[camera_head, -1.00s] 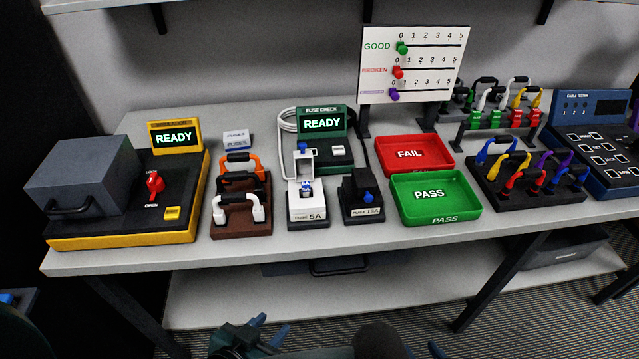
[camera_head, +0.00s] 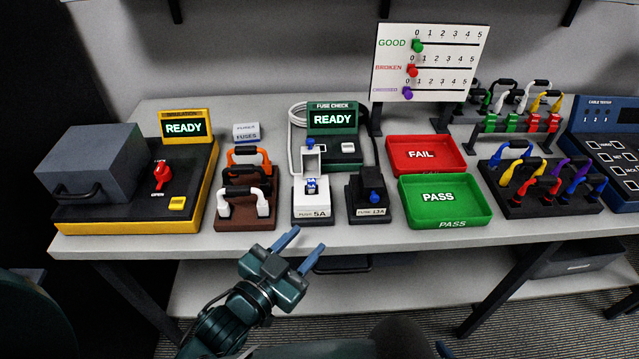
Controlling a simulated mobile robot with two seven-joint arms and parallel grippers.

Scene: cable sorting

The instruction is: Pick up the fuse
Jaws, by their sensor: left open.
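A small blue and white piece, which looks like a fuse (camera_head: 311,186), stands in the white holder labelled FUSE 5A (camera_head: 312,208). A black holder labelled FUSE 13A (camera_head: 368,199) stands to its right. A small box labelled FUSES (camera_head: 246,133) lies farther back; its contents are hidden. My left gripper (camera_head: 303,249) is open and empty, in front of the table's front edge and below the 5A holder in the picture. Only a blue tip of what seems to be my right gripper (camera_head: 442,350) shows at the bottom edge.
A green fuse checker (camera_head: 333,121) reading READY stands behind the holders. A brown rack with handled leads (camera_head: 251,224) is on the left. The red FAIL tray (camera_head: 455,155) and green PASS tray (camera_head: 452,213) are on the right.

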